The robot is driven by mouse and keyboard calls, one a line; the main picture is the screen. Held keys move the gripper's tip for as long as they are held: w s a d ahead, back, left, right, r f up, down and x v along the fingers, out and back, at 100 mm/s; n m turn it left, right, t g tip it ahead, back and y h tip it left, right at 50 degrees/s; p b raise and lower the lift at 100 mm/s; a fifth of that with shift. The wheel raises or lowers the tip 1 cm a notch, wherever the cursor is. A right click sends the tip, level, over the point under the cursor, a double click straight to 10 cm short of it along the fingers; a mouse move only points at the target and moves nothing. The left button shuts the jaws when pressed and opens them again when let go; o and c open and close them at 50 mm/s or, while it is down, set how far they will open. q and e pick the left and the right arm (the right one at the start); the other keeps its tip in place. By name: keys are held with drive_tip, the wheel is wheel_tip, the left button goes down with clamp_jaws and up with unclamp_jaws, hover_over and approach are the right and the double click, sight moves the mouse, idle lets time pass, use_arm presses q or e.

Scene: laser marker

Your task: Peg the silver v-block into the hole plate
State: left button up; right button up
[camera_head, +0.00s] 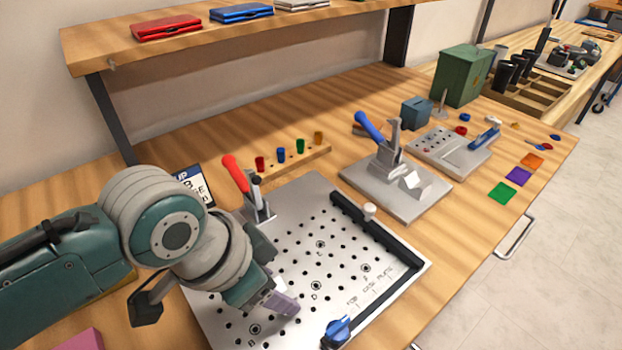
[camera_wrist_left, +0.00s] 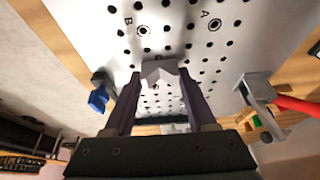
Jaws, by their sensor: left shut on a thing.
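The hole plate (camera_head: 312,190) is a light grey plate with rows of black holes, lying flat on the wooden bench. It also fills the upper middle of the left wrist view (camera_wrist_left: 178,14). My left gripper (camera_head: 280,299) is over the near left part of the plate, pointing down. In the left wrist view its purple-grey fingers (camera_wrist_left: 163,84) are shut on the silver v-block (camera_wrist_left: 160,70), which shows pale between the fingertips. The block's underside is hidden, so I cannot tell whether it touches the plate. In the head view the gripper mostly hides the block. My right gripper is not in view.
A red-handled clamp (camera_head: 240,178) stands at the plate's back left. A black rail (camera_head: 375,228) lines its right side, and a blue knob (camera_head: 338,329) sits at its near corner. A blue-handled clamp fixture (camera_head: 386,150) stands farther right. A peg rack (camera_head: 290,167) lies behind.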

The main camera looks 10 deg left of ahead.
use_arm(q)
drive_tip(key=shift+f, duration=0.1)
drive_tip(key=o, duration=1.4)
drive_tip(key=shift+o, duration=0.2)
drive_tip(key=p+v, duration=0.3)
drive_tip(key=v, duration=0.7)
